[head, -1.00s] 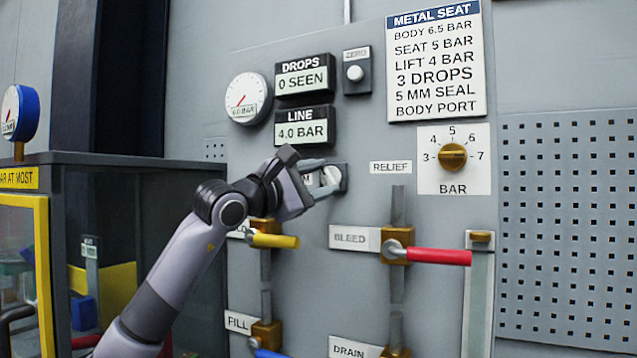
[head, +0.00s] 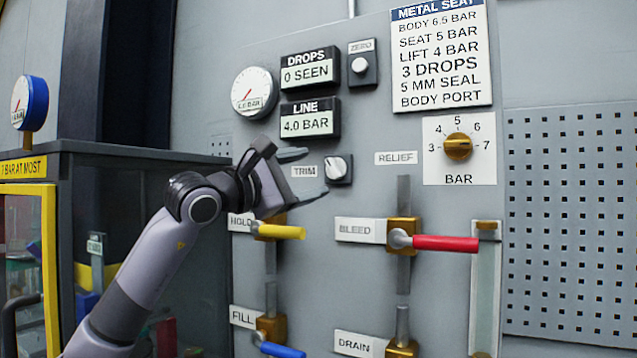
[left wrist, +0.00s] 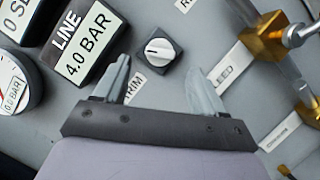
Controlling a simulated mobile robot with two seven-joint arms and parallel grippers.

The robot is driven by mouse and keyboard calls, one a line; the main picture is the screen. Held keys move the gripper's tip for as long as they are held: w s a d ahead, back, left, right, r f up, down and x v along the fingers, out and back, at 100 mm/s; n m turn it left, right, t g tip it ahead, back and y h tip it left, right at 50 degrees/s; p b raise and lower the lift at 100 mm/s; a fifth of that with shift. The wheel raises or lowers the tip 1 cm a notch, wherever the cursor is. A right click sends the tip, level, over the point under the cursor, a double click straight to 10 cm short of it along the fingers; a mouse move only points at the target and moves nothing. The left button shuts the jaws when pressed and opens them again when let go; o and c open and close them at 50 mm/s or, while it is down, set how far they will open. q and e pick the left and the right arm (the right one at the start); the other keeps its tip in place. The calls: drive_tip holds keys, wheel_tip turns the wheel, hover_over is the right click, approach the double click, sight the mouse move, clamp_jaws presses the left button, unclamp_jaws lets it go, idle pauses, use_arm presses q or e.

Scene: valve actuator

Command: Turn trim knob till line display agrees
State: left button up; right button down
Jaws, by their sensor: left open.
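The trim knob (head: 337,168) is a small white dial on a dark square base, right of the TRIM label (head: 305,171). It also shows in the left wrist view (left wrist: 159,50), ahead of and between the spread fingers. The line display (head: 309,121) reads 4.0 BAR and sits above the knob. It also shows in the left wrist view (left wrist: 86,42). My left gripper (head: 309,174) is open and empty, its fingers apart from the knob. My right gripper is not in view.
The METAL SEAT card (head: 440,55) lists SEAT 5 BAR and LIFT 4 BAR. The drops display (head: 310,70) reads 0 SEEN. A round gauge (head: 254,93) is left of the displays. The yellow hold lever (head: 280,232) is just below my gripper; the red bleed lever (head: 445,243) is lower right.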

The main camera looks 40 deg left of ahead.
use_arm(q)
drive_tip(key=shift+s+f+b, duration=0.2)
drive_tip(key=shift+s+b, duration=0.2)
drive_tip(key=shift+s, duration=0.75)
